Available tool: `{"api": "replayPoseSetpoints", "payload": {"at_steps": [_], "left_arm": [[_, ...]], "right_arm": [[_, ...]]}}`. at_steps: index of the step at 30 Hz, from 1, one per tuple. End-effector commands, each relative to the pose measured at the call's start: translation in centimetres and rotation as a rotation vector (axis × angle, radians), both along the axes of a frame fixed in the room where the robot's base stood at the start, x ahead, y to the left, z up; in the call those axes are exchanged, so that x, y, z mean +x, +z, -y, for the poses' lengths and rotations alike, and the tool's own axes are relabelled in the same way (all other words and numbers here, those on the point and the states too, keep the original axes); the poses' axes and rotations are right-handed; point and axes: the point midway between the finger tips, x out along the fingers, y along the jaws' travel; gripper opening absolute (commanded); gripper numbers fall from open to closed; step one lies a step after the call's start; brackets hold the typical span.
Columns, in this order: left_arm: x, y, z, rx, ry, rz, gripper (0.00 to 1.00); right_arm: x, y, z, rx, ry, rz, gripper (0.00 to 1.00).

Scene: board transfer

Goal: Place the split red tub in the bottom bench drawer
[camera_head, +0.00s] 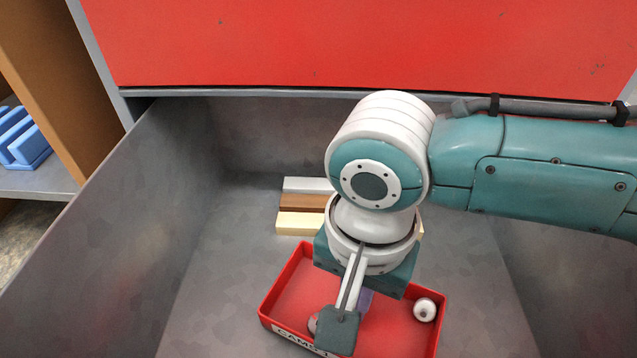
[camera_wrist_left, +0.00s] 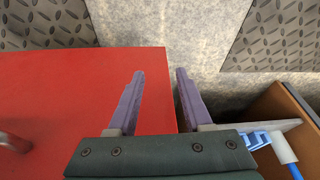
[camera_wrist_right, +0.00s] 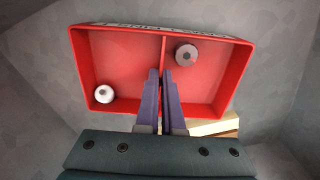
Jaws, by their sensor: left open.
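The split red tub (camera_head: 281,273) is inside the open grey drawer (camera_head: 110,230) in the head view. It has a central divider and a white label on its near wall. In the right wrist view the tub (camera_wrist_right: 243,75) holds a white round piece (camera_wrist_right: 104,94) in one compartment and a grey-mauve one (camera_wrist_right: 186,54) in the other. My right gripper (camera_wrist_right: 162,75) is closed on the divider from above. Whether the tub touches the drawer floor is unclear. My left gripper (camera_wrist_left: 160,72) is open and empty, outside the head view.
White, brown and cream blocks (camera_head: 303,203) lie at the back of the drawer. The red drawer front or bench panel (camera_head: 350,45) is above. A shelf with blue racks (camera_head: 25,140) stands left. The left wrist view shows a red surface (camera_wrist_left: 60,85) below the left gripper.

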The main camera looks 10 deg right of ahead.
Motion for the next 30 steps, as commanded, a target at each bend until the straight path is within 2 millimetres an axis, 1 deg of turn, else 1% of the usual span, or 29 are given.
{"api": "replayPoseSetpoints", "payload": {"at_steps": [1,8,13,14,15,21,30], "left_arm": [[-0.02,-1.21,-0.03,0.001,-0.001,-0.001,0.50],[-0.03,-0.91,-0.19,0.007,-0.005,-0.001,0.50],[-0.04,-0.99,-0.27,0.010,-0.007,-0.001,0.50],[-0.03,-0.97,-0.27,0.011,-0.007,0.000,0.50],[-0.03,-0.95,-0.27,0.010,-0.007,-0.001,0.50],[-0.03,-0.95,-0.26,0.010,-0.006,-0.001,0.50],[-0.01,-0.87,-0.19,0.007,-0.005,0.000,0.50]], "right_arm": [[0.06,-1.21,0.02,-0.001,0.000,0.001,0.00],[0.05,-0.92,0.00,0.000,-0.001,0.001,0.00],[0.01,-1.29,-0.01,0.000,-0.001,0.000,0.00],[0.02,-1.29,-0.01,0.000,0.000,0.000,0.07],[0.03,-1.26,0.00,0.001,0.000,0.001,0.11],[0.02,-1.26,0.01,0.000,0.000,0.000,0.34],[0.05,-0.98,0.02,0.000,0.000,0.001,0.34]]}}
